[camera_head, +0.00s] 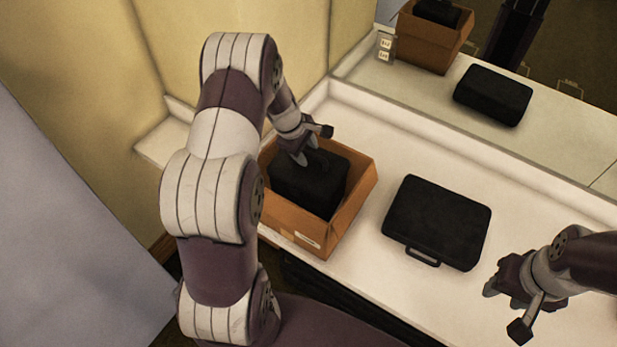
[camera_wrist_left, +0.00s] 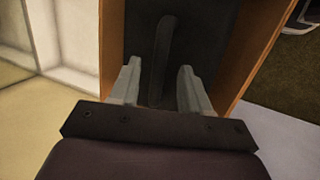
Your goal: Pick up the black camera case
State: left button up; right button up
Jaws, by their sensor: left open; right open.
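A black camera case (camera_head: 318,193) sits inside an open cardboard box (camera_head: 352,215) on the counter. My left gripper (camera_head: 307,150) is over the top of this case, pointing down, and hides part of it. In the left wrist view, the fingers of my left gripper (camera_wrist_left: 159,85) are spread apart, with the dark raised handle (camera_wrist_left: 163,45) of the case (camera_wrist_left: 205,35) between them. I cannot tell whether the fingers touch it. My right gripper (camera_head: 505,308) is open and empty at the lower right, above the counter.
A flat black briefcase (camera_head: 440,218) with a front handle lies on the white counter (camera_head: 395,150), between the box and my right gripper. A mirror (camera_head: 545,130) behind the counter reflects the box and briefcase. The box walls stand close around the camera case.

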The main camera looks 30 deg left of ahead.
pick_arm(q)
jog(key=shift+w+f, duration=0.1)
jog(key=shift+w, duration=0.05)
jog(key=shift+c, duration=0.3)
grip_shut()
jog(key=shift+a, duration=0.1)
dwell(0.9)
